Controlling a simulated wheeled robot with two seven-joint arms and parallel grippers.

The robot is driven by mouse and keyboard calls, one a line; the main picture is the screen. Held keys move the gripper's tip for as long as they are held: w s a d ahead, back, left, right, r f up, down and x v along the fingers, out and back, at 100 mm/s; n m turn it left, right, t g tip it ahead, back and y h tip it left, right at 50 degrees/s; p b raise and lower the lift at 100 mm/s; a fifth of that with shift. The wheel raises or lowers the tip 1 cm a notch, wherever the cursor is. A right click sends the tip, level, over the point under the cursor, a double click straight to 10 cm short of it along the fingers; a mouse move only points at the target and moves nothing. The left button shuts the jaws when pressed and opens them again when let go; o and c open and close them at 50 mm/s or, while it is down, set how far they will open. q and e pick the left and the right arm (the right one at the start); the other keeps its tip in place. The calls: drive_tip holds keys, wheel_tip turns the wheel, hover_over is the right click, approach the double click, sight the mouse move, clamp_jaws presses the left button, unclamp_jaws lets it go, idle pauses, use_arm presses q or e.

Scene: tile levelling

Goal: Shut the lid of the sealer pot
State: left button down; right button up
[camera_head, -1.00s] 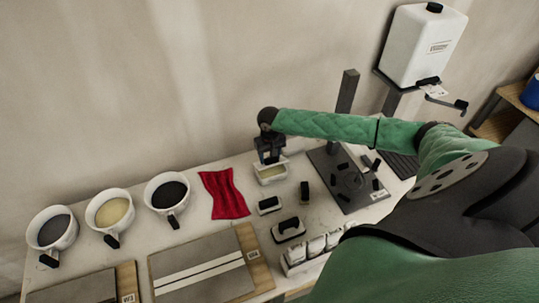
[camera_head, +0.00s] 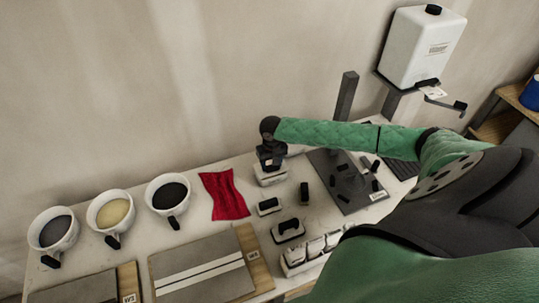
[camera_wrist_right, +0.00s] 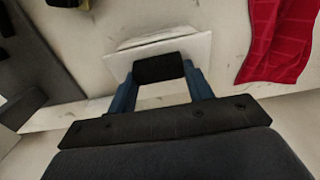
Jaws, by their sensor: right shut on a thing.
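The sealer pot (camera_head: 270,179) is a small white box on the bench, right of the red cloth. Its white lid lies over the top; from here I cannot tell whether it is fully seated. My right gripper (camera_head: 271,164) is directly above the pot, pointing down. In the wrist view, my right gripper (camera_wrist_right: 160,75) is shut on a black grip on the white lid (camera_wrist_right: 192,45), with one blue finger on each side. The pot's opening and contents are hidden. My left gripper is not in view.
The red cloth (camera_head: 223,195) lies to the left. White cups with dark and yellow contents, such as the black-filled cup (camera_head: 153,182), stand further left. Black-handled blocks (camera_head: 288,230) sit in front. A dark plate with small parts (camera_head: 345,200) is at the right.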

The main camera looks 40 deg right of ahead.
sight(274, 169)
drive_tip(key=shift+s+a+f, duration=0.1)
drive_tip(key=shift+s+f, duration=0.3)
drive_tip(key=shift+f, duration=0.3)
drive_tip(key=shift+s+a+f, duration=0.1)
drive_tip(key=shift+s+f, duration=0.25)
drive_tip(key=shift+f, duration=0.1)
drive_tip(key=o, duration=0.7)
drive_tip(key=shift+s+a+f, duration=0.1)
drive_tip(key=shift+d+r, duration=0.2)
drive_tip(key=shift+r, duration=0.35)
drive_tip(key=shift+d+r, duration=0.15)
drive_tip(key=shift+r, duration=0.4)
drive_tip(key=shift+w+a+r, duration=0.1)
drive_tip(key=shift+w+r, duration=0.05)
drive_tip(key=shift+r, duration=0.5)
drive_tip(key=shift+w+a+r, duration=0.1)
drive_tip(key=shift+r, duration=2.4)
